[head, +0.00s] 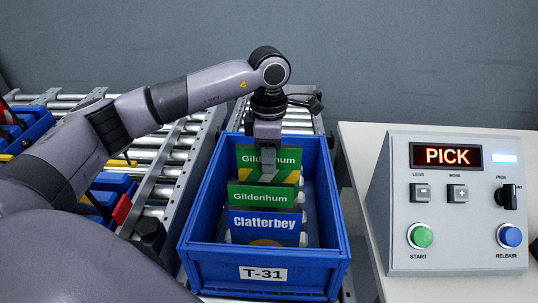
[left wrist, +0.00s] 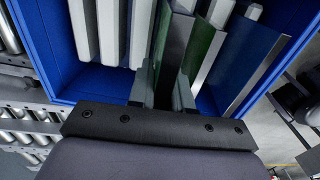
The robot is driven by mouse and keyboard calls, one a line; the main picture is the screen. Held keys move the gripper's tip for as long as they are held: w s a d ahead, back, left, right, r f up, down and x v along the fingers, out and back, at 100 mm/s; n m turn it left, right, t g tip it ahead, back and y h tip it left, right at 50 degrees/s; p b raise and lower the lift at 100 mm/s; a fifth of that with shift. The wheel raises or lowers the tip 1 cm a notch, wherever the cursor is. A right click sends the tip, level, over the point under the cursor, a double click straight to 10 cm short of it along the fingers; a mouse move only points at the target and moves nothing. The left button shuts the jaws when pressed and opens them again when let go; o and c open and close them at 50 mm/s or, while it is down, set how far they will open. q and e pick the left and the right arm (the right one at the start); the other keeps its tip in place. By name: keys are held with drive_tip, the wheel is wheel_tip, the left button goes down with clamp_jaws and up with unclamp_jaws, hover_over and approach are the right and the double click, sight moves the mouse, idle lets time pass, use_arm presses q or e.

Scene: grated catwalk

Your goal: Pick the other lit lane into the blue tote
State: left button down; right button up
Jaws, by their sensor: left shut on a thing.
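The blue tote (head: 215,270), labelled T-31, stands in the middle of the head view. Inside it stand a front blue Clatterbey pack (head: 265,222), a green Gildenhum pack (head: 250,196) behind it, and a rear green Gildenhum pack (head: 248,160) with a yellow-striped part. My left gripper (head: 263,168) reaches down into the tote and is shut on the rear Gildenhum pack. In the left wrist view, the fingers (left wrist: 163,90) straddle a thin upright panel, with green and blue packs close to the right. Whether the held pack touches the tote floor is hidden. My right gripper is out of view.
Roller lanes (head: 180,160) with blue bins (head: 108,190) lie to the left, partly behind my arm. A control panel (head: 455,205) on the right shows PICK, with a green START button (head: 421,235) and blue RELEASE button (head: 510,235). No lane light shows clearly.

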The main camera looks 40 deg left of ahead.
sight(269, 178)
use_arm(q)
drive_tip(key=shift+f+b, duration=2)
drive_tip(key=shift+f, duration=0.95)
drive_tip(key=c, duration=0.6)
unclamp_jaws()
drive_tip(key=shift+o, duration=0.2)
drive_tip(key=shift+r+p, duration=2.9)
drive_tip(key=shift+r, duration=1.15)
